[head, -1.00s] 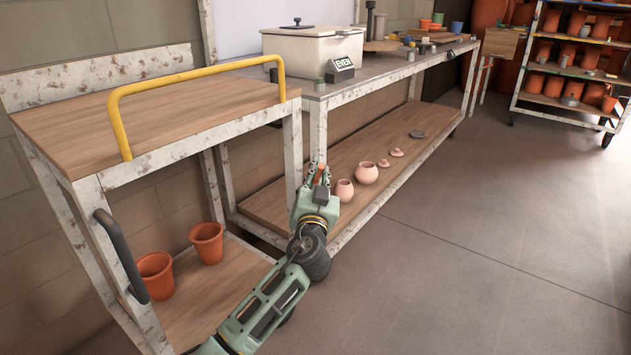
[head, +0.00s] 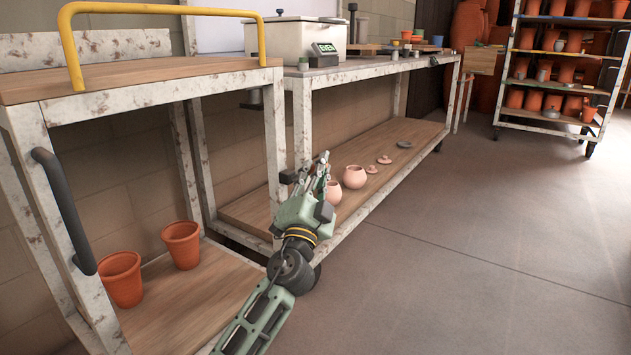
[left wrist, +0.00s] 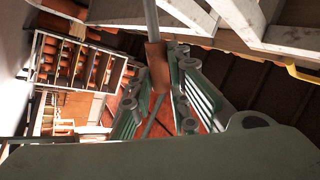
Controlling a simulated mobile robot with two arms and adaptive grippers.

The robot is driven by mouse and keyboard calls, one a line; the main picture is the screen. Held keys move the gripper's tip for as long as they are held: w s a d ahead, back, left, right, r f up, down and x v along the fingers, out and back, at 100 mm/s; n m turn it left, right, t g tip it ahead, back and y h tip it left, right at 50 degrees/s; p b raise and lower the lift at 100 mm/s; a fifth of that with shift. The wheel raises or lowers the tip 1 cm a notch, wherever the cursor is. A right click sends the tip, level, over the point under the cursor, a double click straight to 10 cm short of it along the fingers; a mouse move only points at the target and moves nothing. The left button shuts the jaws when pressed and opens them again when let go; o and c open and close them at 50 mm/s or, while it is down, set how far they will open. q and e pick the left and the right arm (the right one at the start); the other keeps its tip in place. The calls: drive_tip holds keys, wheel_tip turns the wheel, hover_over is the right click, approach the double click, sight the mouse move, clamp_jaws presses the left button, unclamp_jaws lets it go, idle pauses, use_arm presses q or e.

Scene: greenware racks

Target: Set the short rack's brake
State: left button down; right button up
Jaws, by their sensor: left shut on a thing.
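The short rack, a low whitish frame (head: 150,95) with wooden shelves and a yellow bar (head: 66,50), stands at the left in the head view. My left gripper (head: 314,170) is by its right front post, in front of the long bench's lower shelf. In the left wrist view the fingers (left wrist: 160,85) are closed around a reddish-brown grip (left wrist: 157,63) on a grey rod (left wrist: 151,20). I take this for the brake lever; the head view hides it behind the fingers. I cannot tell the brake's state. My right gripper is out of view.
Two terracotta pots (head: 181,245) stand on the short rack's lower shelf. Pink pots (head: 355,177) and lids sit on the bench's lower shelf (head: 420,132) close to my gripper. A tall rack of pots (head: 545,117) stands at the back right. The floor (head: 480,240) between is clear.

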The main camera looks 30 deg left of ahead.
use_arm(q)
drive_tip(key=shift+d+f+m+t+h+b, duration=0.3)
drive_tip(key=shift+f+m+h+b, duration=0.2)
drive_tip(key=shift+m+h, duration=0.15)
drive_tip(key=c, duration=1.9)
unclamp_jaws()
drive_tip(key=shift+c, duration=0.2)
drive_tip(key=shift+r, duration=0.1)
drive_tip(key=v, duration=0.7)
drive_tip(key=shift+s, duration=0.15)
drive_tip(key=shift+d, duration=0.1)
